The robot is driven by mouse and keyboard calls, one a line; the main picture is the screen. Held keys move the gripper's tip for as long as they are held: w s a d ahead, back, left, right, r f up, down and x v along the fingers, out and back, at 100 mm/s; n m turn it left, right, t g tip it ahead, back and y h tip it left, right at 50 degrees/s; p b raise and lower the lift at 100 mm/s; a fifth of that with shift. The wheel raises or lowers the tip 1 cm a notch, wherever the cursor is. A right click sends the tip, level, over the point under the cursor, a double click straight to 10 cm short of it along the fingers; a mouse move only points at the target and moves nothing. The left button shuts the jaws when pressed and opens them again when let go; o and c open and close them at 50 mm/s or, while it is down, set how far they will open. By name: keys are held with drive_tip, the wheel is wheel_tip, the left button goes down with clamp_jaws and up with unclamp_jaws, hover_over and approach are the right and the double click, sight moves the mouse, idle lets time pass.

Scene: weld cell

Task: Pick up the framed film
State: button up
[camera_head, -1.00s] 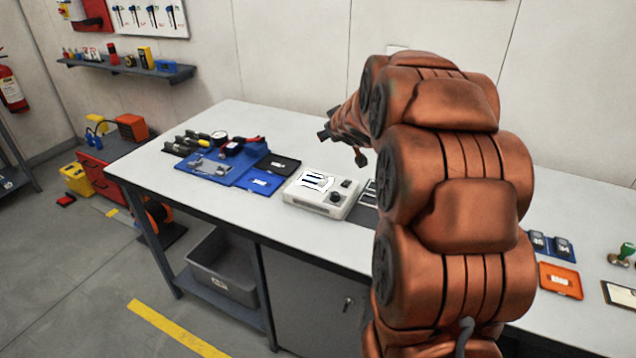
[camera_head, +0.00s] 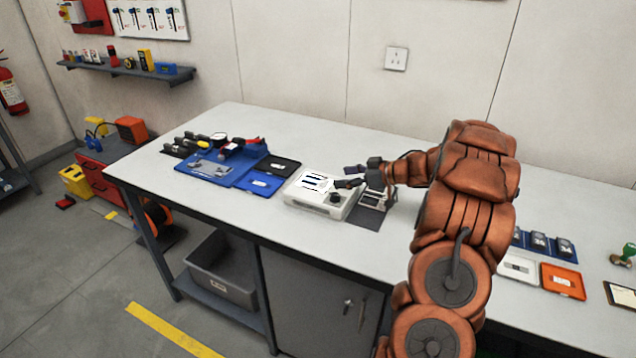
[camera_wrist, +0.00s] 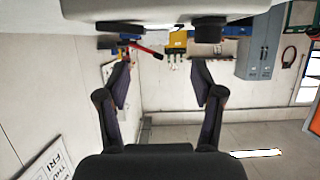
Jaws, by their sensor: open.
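A small light-framed piece with dark panes (camera_head: 371,199), which looks like the framed film, lies on a dark grey mat (camera_head: 364,220) just right of a white light box (camera_head: 312,200). Part of it is behind or under my gripper. The light box has a bright panel with dark bars and a dark knob. My gripper (camera_head: 350,177) is low over the bench, pointing left, at the right end of the light box. In the wrist view my gripper (camera_wrist: 165,90) has its two fingers wide apart with nothing between them; the framed piece cannot be made out there.
A blue mat with tools (camera_head: 205,170), a blue tray (camera_head: 258,183) and a black tray (camera_head: 280,165) lie left of the light box. An orange tray (camera_head: 562,282) and a white tray (camera_head: 517,267) lie right. The bench's back middle is clear.

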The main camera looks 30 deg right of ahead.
sight(323, 178)
drive_tip(key=shift+d+p+x, duration=0.15)
drive_tip(key=shift+p+x, duration=0.35)
drive_tip(key=shift+x, duration=1.35)
drive_tip(key=shift+d+p+x, duration=0.1)
drive_tip(key=shift+p+x, duration=0.4)
drive_tip(key=shift+x, duration=1.35)
drive_tip(key=shift+w+f, duration=0.1)
drive_tip(key=c, duration=1)
drive_tip(key=shift+c, duration=0.2)
drive_tip(key=shift+r+b, duration=0.55)
drive_tip(key=shift+r, duration=1)
drive_tip(key=shift+s+r, duration=0.2)
drive_tip(key=shift+s, duration=0.15)
drive_tip(key=s+r+b, duration=0.1)
drive_tip(key=s+b, duration=0.2)
drive_tip(key=s, duration=1.2)
drive_tip(key=shift+s+a+r, duration=0.2)
drive_tip(key=shift+a+r, duration=0.05)
drive_tip(key=shift+w, duration=0.1)
